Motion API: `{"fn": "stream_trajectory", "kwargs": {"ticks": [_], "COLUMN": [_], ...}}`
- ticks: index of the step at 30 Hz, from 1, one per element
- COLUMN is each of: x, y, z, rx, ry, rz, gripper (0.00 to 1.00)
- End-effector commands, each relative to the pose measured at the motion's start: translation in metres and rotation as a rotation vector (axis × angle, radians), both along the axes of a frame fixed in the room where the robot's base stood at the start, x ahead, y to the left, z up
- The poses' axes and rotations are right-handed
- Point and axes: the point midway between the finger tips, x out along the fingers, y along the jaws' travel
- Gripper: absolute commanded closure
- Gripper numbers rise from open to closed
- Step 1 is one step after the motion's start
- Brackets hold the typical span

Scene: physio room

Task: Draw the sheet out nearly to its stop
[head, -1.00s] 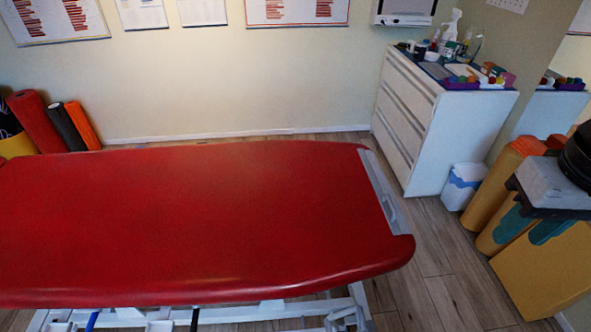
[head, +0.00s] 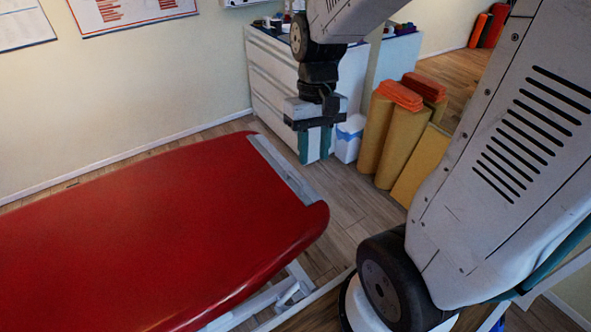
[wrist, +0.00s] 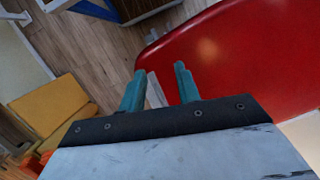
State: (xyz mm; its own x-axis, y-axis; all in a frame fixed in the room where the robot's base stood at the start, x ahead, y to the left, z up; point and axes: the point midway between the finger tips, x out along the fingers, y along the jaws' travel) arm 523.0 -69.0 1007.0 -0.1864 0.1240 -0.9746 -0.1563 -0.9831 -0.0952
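My gripper (head: 315,160) hangs with its teal fingers pointing down, to the right of the couch's far end in the head view. In the wrist view my gripper (wrist: 160,70) has its two fingers apart, with nothing visibly held. The red couch (head: 150,225) carries a pale grey strip (head: 285,168) with a slot-like opening along its right end. A pale piece (wrist: 156,90) at the couch's end shows between and behind the fingers in the wrist view; I cannot tell contact. No separate sheet can be clearly made out.
A white chest of drawers (head: 272,80) stands at the back wall, with a small white bin (head: 349,140) beside it. Yellow rolls (head: 378,135) and a yellow block (head: 420,165) stand at the right. Wooden floor (head: 345,205) is clear beside the couch's end.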

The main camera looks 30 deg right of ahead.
Motion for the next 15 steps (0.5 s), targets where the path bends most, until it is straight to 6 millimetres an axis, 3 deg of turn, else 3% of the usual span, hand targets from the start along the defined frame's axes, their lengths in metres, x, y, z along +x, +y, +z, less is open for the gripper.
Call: {"fn": "stream_trajectory", "kwargs": {"ticks": [9, 15], "x": [0.078, 0.122], "y": [-0.042, -0.062], "z": [-0.097, -0.14], "rx": [0.101, 0.113], "ry": [-0.003, -0.098], "rz": [-0.013, 0.034], "gripper": [0.67, 0.67]}}
